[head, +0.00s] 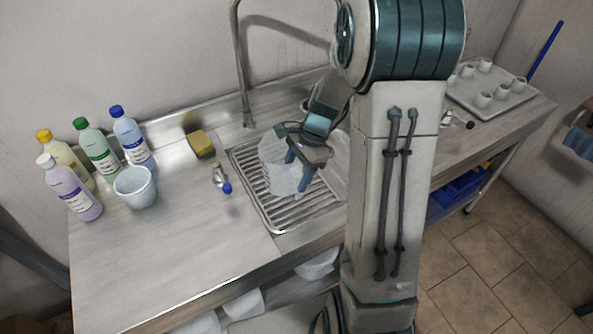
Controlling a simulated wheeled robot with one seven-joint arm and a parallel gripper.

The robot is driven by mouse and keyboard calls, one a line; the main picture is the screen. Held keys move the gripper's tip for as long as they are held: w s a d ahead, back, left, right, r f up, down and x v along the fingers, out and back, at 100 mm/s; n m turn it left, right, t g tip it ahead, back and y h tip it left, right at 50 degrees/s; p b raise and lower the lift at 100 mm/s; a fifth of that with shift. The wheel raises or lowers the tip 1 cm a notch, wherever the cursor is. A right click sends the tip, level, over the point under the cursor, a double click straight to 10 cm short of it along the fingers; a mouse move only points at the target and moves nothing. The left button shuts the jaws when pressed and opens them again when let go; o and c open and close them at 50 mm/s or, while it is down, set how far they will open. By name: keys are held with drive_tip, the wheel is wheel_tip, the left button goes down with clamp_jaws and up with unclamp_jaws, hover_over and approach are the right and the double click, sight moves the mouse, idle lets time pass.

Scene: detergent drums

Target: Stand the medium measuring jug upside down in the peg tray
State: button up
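A translucent pale measuring jug (276,165) is over the ribbed metal drainer in the middle of the counter. My gripper (299,172) is at its right side, with its two bluish fingers beside the jug's wall. Whether they are shut on the jug is unclear, as is whether the jug rests on the ribs. A smaller-looking pale jug (137,191) stands open end up at the left, by the bottles. A grey tray (519,99) with several short white upright cylinders lies at the counter's right end, partly hidden by my arm.
Several bottles with coloured caps (97,150) stand at the back left. A yellow sponge (201,143) lies by the wall. A small blue-tipped tap (222,180) stands left of the drainer (283,221). A tall curved faucet (241,75) rises behind it. The front-left counter is clear.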

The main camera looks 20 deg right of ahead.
drive_tip(key=s+v, duration=0.1)
drive_tip(key=v, duration=1)
drive_tip(key=s+a+r+n+t+h, duration=0.2)
drive_tip(key=s+n, duration=0.5)
drive_tip(key=n, duration=0.1)
drive_tip(key=s+a+r+n+t+h, duration=0.2)
drive_tip(key=s+a+n, duration=0.1)
drive_tip(key=s+n, duration=0.4)
drive_tip(key=shift+s+a+n+b, duration=0.3)
drive_tip(key=shift+s+n, duration=0.1)
drive_tip(key=shift+s, duration=0.4)
